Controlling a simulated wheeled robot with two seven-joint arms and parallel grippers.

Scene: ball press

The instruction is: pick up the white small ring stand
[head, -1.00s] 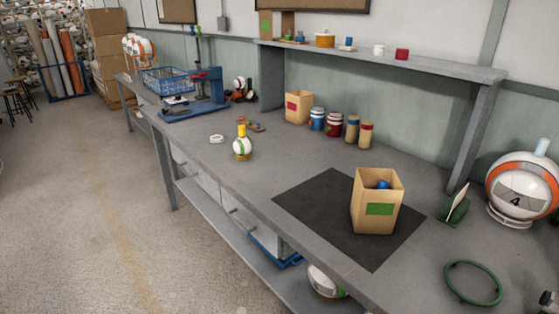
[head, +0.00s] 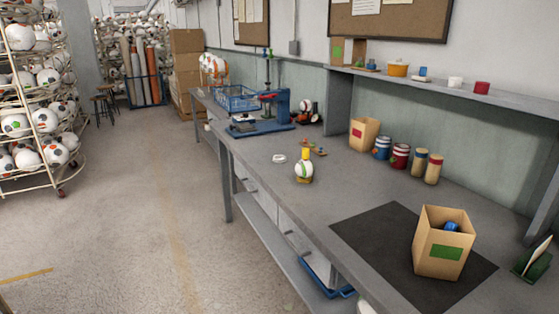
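A small white ring (head: 279,158) lies on the grey workbench (head: 262,180), left of a small white ball (head: 304,170) with a yellow top that sits on a tan base. The ring looks like the white small ring stand; nothing stands on it. Neither of my grippers shows in the head view.
A blue press (head: 270,112) and a blue wire basket (head: 237,98) stand at the bench's far end. A cardboard box (head: 442,244) stands on a black mat (head: 375,240) at the near right. Several cans and an open box line the back. Floor left of the bench is clear.

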